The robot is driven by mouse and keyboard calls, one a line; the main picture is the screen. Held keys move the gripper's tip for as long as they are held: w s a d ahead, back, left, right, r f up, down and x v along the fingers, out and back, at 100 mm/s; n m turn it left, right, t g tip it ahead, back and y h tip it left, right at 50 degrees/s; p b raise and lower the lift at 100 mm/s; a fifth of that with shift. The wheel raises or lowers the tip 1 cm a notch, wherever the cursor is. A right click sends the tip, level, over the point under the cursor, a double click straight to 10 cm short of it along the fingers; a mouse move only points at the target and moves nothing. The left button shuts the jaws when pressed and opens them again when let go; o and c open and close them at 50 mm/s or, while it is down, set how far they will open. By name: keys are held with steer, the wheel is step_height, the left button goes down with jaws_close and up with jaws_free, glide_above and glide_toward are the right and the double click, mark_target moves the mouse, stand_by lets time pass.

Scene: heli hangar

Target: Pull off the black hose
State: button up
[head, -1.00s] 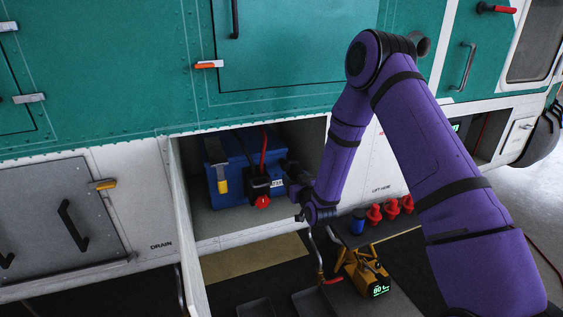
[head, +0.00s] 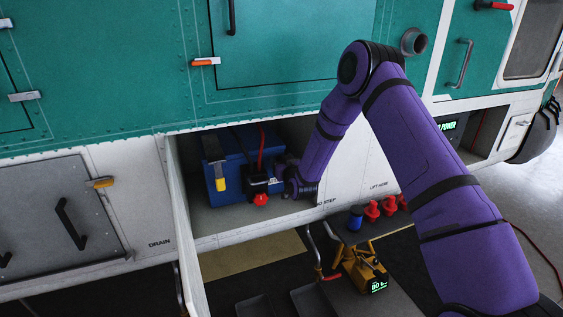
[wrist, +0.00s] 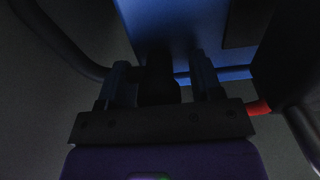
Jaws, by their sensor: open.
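A blue battery-like box (head: 232,160) sits in the open bay; its blue face also fills the top of the wrist view (wrist: 185,25). In the wrist view a dark hose (wrist: 62,47) curves from the upper left toward the box, behind my left finger. A black stub-like piece (wrist: 158,88) stands between my two fingers; the view is too dark to tell whether it is the hose's end. My gripper (wrist: 160,72) is open, with a finger on each side of that piece. In the head view my wrist hides the hose and most of the gripper, at the box's right side.
A black connector with a red knob (head: 260,198) and a red cable (head: 262,148) are on the box's front. The bay's open door (head: 180,215) stands at its left. Below right are red caps (head: 372,211), a blue cylinder (head: 355,218) and a yellow device (head: 365,270).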

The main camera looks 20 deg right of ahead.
jaws_close()
steer(key=shift+s+d+f, duration=0.15)
steer(key=shift+s, duration=1.3)
jaws_free()
steer(key=shift+s, duration=0.1)
steer(key=s+d, duration=0.1)
steer(key=s, duration=0.9)
steer(key=shift+s+d, duration=0.15)
steer(key=shift+s, duration=0.25)
